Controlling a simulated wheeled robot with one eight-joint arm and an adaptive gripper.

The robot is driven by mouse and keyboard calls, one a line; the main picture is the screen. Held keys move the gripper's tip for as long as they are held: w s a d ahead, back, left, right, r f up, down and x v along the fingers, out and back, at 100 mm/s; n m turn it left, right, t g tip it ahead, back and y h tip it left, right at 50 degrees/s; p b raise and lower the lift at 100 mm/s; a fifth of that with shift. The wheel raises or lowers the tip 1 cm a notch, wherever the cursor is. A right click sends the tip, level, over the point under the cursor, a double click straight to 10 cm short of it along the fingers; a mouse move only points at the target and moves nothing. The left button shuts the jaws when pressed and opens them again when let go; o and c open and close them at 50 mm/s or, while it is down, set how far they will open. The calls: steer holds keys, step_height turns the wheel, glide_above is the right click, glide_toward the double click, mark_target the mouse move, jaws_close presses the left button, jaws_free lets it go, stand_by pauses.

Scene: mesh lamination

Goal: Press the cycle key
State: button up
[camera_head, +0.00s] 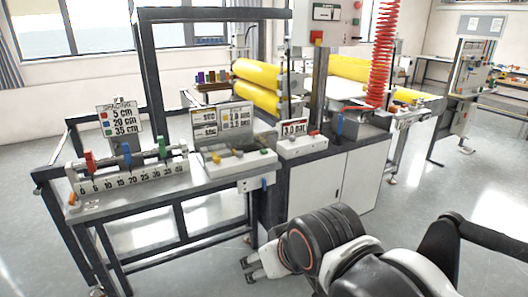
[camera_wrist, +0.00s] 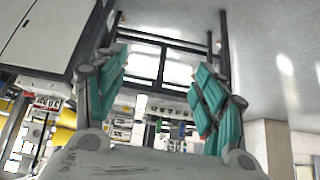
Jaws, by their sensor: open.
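I cannot tell for sure which control is the cycle key. A control box (camera_head: 240,162) with yellow and grey knobs and two printed sign panels (camera_head: 222,120) sits on the bench. To its right is a white unit (camera_head: 302,146) with a "3.0" label. A red button (camera_head: 317,37) is on the upright cabinet above. My gripper (camera_head: 252,268) is low in front of the bench, well apart from these controls. In the wrist view my gripper (camera_wrist: 160,90) shows two teal-padded fingers spread apart with nothing between them.
A ruler rail (camera_head: 128,180) with red, blue and green sliders lies on the left bench, with a spacing sign (camera_head: 119,118) behind it. Yellow rollers (camera_head: 257,74) and a coiled red hose (camera_head: 383,55) are behind. The floor at the right (camera_head: 420,190) is clear.

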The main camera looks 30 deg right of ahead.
jaws_close()
stand_by(1.2)
